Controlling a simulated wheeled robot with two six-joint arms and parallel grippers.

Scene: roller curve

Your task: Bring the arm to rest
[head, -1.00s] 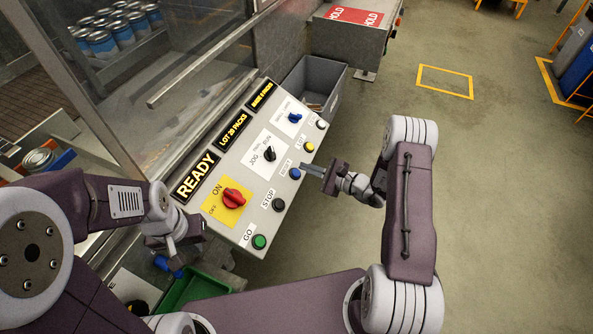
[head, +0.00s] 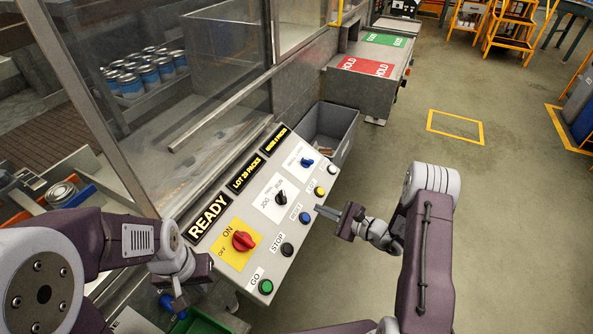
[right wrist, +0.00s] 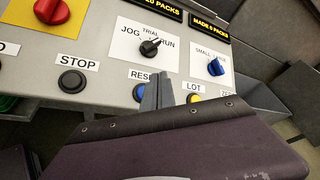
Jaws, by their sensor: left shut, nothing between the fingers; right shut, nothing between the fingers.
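My right gripper (head: 330,213) is shut and empty. Its fingertips hover near the blue RESET button (head: 305,217) on the sloped control panel (head: 262,254). In the right wrist view the shut fingers (right wrist: 157,92) overlap the right side of the blue button (right wrist: 139,92); I cannot tell whether they touch it. My left gripper (head: 180,292) is at the panel's lower left, pointing down, shut and empty. The panel carries a red knob (head: 243,241) at ON, a black JOG/RUN selector (head: 281,198), a STOP button (head: 288,249) and a green GO button (head: 265,286). The display reads READY.
A grey bin (head: 333,128) stands behind the panel. A bench with red HOLD and green GOOD areas (head: 367,67) is farther back. Blue-banded cans (head: 128,84) stand behind the clear guard. A green tray (head: 205,326) is below the left gripper.

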